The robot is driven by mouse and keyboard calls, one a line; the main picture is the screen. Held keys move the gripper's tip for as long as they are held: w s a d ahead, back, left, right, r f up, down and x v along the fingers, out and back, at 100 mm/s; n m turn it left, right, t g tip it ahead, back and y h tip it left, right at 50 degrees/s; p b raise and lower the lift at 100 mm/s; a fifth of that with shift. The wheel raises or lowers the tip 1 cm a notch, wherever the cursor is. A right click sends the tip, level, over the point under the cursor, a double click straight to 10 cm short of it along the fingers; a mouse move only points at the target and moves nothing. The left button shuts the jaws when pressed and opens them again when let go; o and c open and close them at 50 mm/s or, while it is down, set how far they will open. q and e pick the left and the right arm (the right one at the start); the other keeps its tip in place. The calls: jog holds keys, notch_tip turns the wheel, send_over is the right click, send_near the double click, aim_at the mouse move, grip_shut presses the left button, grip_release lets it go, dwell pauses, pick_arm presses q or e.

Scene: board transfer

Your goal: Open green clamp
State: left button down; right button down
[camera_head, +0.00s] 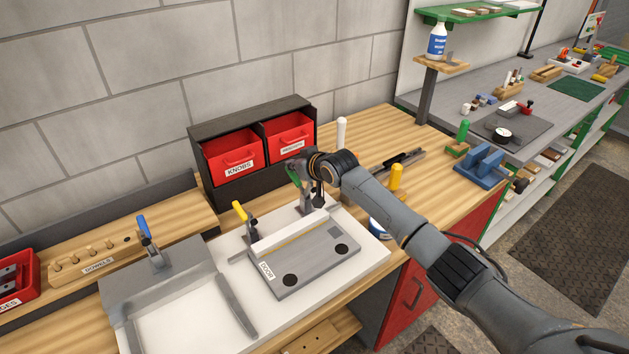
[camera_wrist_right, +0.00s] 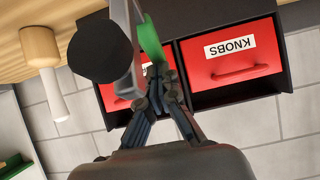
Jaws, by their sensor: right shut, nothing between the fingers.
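The green clamp's handle (camera_head: 293,176) stands at the back of the white board, partly hidden by my right gripper. The handle also shows in the right wrist view (camera_wrist_right: 150,42), beside a grey metal bar. My right gripper (camera_head: 299,163) is shut, with its fingertips (camera_wrist_right: 157,75) right at the lower end of the green handle; I cannot tell whether they touch it. Nothing is between the fingers. A grey door panel (camera_head: 308,262) lies on the white board (camera_head: 366,256). My left gripper is not in view.
A yellow-handled clamp (camera_head: 240,212) and a blue-handled clamp (camera_head: 143,227) stand further left. A black rack with red bins (camera_head: 232,158) is close behind the gripper.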

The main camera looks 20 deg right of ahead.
jog(key=shift+w+a+f+g+h, duration=0.2)
jog(key=shift+w+f+g+h, duration=0.15)
jog(key=shift+g, duration=0.25)
jog(key=shift+f, duration=0.3)
jog(key=shift+w+a+f+b, duration=0.15)
jog(key=shift+w+b, duration=0.1)
jog(key=shift+b, duration=0.15)
